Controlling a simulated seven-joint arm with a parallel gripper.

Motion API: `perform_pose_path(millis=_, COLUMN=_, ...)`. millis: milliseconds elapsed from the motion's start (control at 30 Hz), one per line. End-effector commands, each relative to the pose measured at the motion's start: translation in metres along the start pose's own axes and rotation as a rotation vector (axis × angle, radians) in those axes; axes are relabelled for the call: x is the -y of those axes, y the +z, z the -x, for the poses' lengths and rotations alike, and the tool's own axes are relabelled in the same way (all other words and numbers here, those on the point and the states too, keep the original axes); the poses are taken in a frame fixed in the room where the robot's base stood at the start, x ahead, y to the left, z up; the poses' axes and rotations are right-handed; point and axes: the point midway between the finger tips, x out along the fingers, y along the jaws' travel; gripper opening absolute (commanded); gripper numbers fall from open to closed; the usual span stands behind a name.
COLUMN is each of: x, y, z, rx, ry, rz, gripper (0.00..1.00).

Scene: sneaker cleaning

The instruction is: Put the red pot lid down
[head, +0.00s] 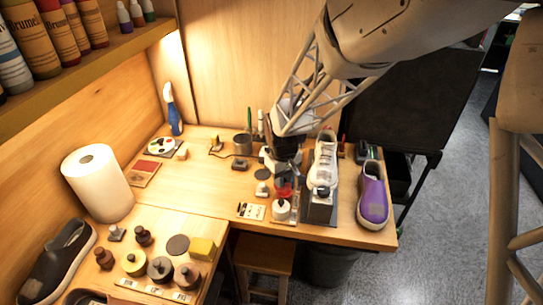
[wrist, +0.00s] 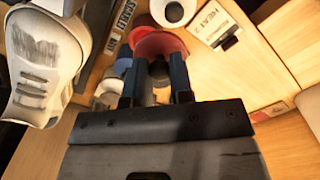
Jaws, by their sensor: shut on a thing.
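The red pot lid (head: 284,191) is under my gripper (head: 285,165) near the front of the bench in the head view. In the wrist view the red lid (wrist: 160,43) shows beyond the fingertips of my gripper (wrist: 156,72). The two fingers are closed about a dark piece at the lid's near side, probably its knob. A white pot (head: 281,211) with a dark centre stands just in front of the lid. It also shows in the wrist view (wrist: 172,11). The fingers hide part of the lid, and I cannot tell whether its underside touches anything.
A white sneaker (head: 325,160) on a dark stand (head: 320,211) is close on the right, with a purple sneaker (head: 373,200) beyond it. A small card (head: 251,211) lies left of the pot. Bare wood lies farther left, around (head: 205,190).

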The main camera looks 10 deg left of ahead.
Motion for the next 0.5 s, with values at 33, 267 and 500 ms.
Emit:
perform_pose_path(millis=33, x=-0.003, y=-0.013, z=0.000, rx=0.000, ry=0.000, rz=0.001, gripper=0.00)
perform_pose_path(millis=267, x=-0.015, y=-0.068, z=0.001, rx=0.000, ry=0.000, rz=0.000, gripper=0.00)
perform_pose_path(millis=500, x=-0.025, y=-0.122, z=0.001, rx=-0.001, ry=0.000, rz=0.000, gripper=0.00)
